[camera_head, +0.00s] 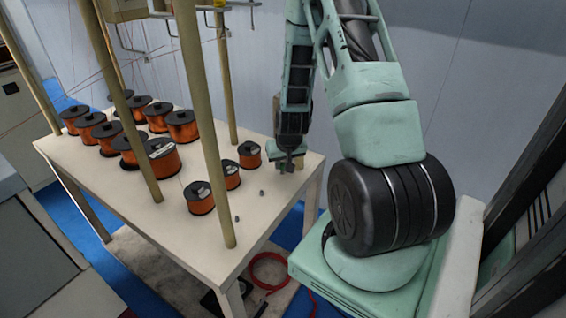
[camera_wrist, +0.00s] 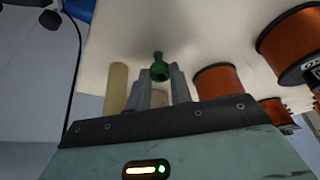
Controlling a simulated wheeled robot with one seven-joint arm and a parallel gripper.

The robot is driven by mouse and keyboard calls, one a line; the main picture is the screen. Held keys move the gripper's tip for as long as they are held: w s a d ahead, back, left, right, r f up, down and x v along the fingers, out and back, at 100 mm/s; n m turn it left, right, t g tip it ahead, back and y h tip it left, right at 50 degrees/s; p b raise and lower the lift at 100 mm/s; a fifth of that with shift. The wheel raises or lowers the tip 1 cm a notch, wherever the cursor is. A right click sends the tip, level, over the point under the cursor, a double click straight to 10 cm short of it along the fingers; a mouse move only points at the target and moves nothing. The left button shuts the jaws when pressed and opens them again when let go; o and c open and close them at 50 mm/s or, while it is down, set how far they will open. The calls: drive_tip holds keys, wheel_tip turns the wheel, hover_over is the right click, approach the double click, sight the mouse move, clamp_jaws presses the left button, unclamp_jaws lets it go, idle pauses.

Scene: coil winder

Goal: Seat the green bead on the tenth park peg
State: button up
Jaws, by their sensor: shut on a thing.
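The green bead (camera_wrist: 159,72) shows in the wrist view between the fingertips of my gripper (camera_wrist: 161,77). My gripper is shut on it. A dark grey peg (camera_wrist: 158,56) shows just past the bead, lined up with it; I cannot tell whether the bead is around the peg or only in front of it. In the head view my gripper (camera_head: 289,165) is low over the right corner of the white table, and the bead cannot be made out there. Two small grey pegs stand bare on the table, one nearer (camera_head: 237,218) and one farther (camera_head: 262,192).
Several orange wire spools stand on the white table (camera_head: 190,237); the nearest to my gripper is a small one (camera_head: 249,154). A spool (camera_wrist: 218,82) and a tan post (camera_wrist: 117,85) flank the fingers in the wrist view. Tan posts (camera_head: 222,200) rise from the table.

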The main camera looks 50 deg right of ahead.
drive_tip(key=shift+f, duration=0.2)
drive_tip(key=shift+f+b, duration=0.8)
drive_tip(key=shift+f, duration=0.05)
drive_tip(key=o, duration=1)
drive_tip(key=shift+r, duration=0.1)
drive_tip(key=v, duration=1.7)
drive_tip(key=shift+s+r+p, duration=0.1)
drive_tip(key=shift+p, duration=0.25)
drive_tip(key=shift+s, duration=0.1)
